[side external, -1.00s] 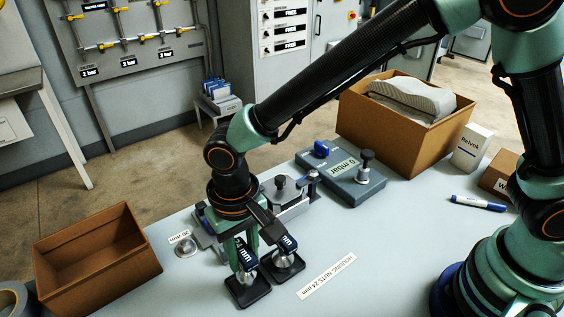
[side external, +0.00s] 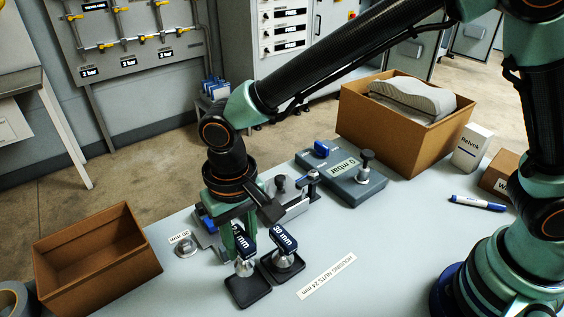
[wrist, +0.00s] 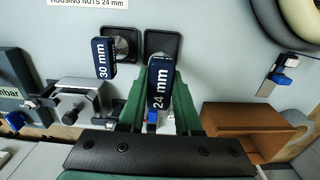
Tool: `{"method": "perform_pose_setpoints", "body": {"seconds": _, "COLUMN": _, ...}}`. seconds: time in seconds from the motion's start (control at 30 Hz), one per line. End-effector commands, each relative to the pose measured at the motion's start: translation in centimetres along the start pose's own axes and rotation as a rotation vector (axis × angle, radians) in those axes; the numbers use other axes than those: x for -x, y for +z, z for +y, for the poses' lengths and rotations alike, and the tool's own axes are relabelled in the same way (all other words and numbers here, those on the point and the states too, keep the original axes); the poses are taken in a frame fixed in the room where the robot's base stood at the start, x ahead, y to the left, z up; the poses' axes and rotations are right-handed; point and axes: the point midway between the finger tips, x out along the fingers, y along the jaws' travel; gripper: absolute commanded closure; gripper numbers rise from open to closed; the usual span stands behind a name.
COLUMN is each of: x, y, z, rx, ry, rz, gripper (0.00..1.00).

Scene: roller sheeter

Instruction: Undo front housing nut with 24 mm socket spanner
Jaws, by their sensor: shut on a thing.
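My gripper (side external: 238,252) is shut on the 24 mm socket spanner (side external: 244,267), with its fingers on either side of the dark blue handle. In the wrist view the labelled 24 mm handle (wrist: 159,88) is between the green fingers (wrist: 160,100). The spanner is upright at its black square stand (side external: 248,291); I cannot tell whether its socket is clear of it. The 30 mm spanner (side external: 284,240) stands in a second black stand (side external: 287,269) just to the right. The metal sheeter unit (side external: 292,197) is behind the gripper, partly hidden. I cannot make out the front housing nut.
A label reading "HOUSING NUTS 24 mm" (side external: 327,276) lies right of the stands. An empty brown box (side external: 95,262) is at the left. A grey mbar unit (side external: 350,185) and a filled box (side external: 400,135) are behind right.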

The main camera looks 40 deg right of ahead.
Motion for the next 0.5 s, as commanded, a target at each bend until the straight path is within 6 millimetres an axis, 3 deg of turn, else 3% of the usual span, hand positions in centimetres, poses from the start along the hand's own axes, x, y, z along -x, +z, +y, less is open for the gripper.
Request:
{"method": "perform_pose_setpoints", "body": {"seconds": 0.17, "x": 2.0, "y": -4.3, "z": 1.3, "rx": -0.008, "ry": -0.005, "rz": 0.006, "gripper": 1.0}}
{"method": "perform_pose_setpoints", "body": {"seconds": 0.3, "x": 4.4, "y": -8.7, "z": 3.6, "rx": -0.009, "ry": -0.004, "rz": 0.006, "gripper": 1.0}}
{"method": "perform_pose_setpoints", "body": {"seconds": 0.5, "x": 7.3, "y": -13.1, "z": 7.3, "rx": -0.006, "ry": -0.002, "rz": 0.003, "gripper": 1.0}}
